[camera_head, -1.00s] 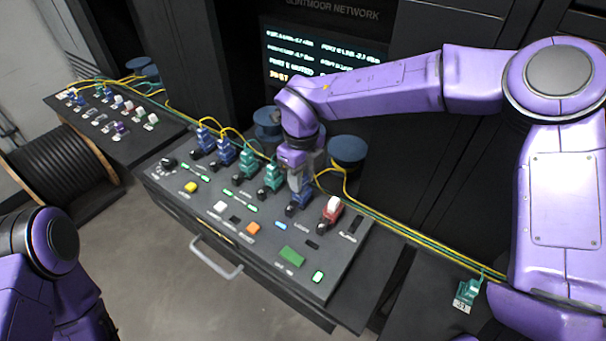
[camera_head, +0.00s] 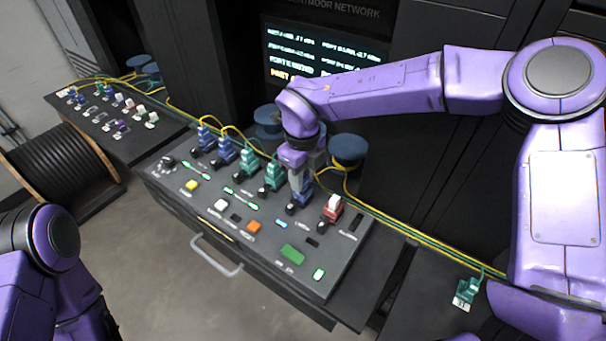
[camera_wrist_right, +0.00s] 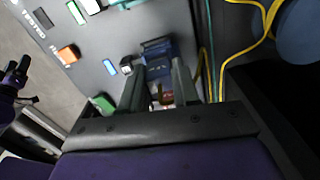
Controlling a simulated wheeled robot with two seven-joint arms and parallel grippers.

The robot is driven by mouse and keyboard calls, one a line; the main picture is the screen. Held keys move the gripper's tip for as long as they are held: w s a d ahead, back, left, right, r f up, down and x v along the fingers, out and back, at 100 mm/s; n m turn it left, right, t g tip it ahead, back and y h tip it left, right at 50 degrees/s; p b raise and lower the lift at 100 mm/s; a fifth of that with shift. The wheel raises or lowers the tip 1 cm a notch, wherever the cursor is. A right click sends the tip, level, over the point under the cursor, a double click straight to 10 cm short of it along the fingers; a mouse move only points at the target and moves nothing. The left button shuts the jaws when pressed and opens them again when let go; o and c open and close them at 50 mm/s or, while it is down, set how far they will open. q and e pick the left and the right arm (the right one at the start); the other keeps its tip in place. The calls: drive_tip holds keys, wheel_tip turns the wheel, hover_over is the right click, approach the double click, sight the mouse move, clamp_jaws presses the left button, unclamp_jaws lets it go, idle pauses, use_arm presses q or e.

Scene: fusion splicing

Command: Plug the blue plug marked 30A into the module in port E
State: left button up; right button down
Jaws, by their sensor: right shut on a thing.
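My right gripper (camera_head: 299,178) points down over the front panel of the module (camera_head: 215,185), fifth in the row of plugs. It is shut on a blue plug (camera_head: 300,196), which sits at the panel. The plug also shows between the two fingers in the right wrist view (camera_wrist_right: 157,60). Its marking and the port letter cannot be read, and I cannot tell how deep it sits. A dark gripper on a purple arm, seemingly my left gripper (camera_wrist_right: 17,76), shows small at the left of the right wrist view. Its finger opening is unclear.
Blue and teal plugs (camera_head: 246,163) stand to the left of the held one, and a red and white plug (camera_head: 332,208) to the right. Yellow and green cables run behind. A teal plug (camera_head: 466,291) lies at right. A lit screen (camera_head: 325,48) stands behind.

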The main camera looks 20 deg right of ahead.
drive_tip(key=shift+f, duration=0.4)
drive_tip(key=c, duration=0.8)
unclamp_jaws()
drive_tip(key=shift+o, duration=0.2)
drive_tip(key=shift+r, duration=0.1)
wheel_tip(320, 180, up, 10)
drive_tip(key=shift+r+b, duration=0.25)
drive_tip(key=shift+b, duration=0.75)
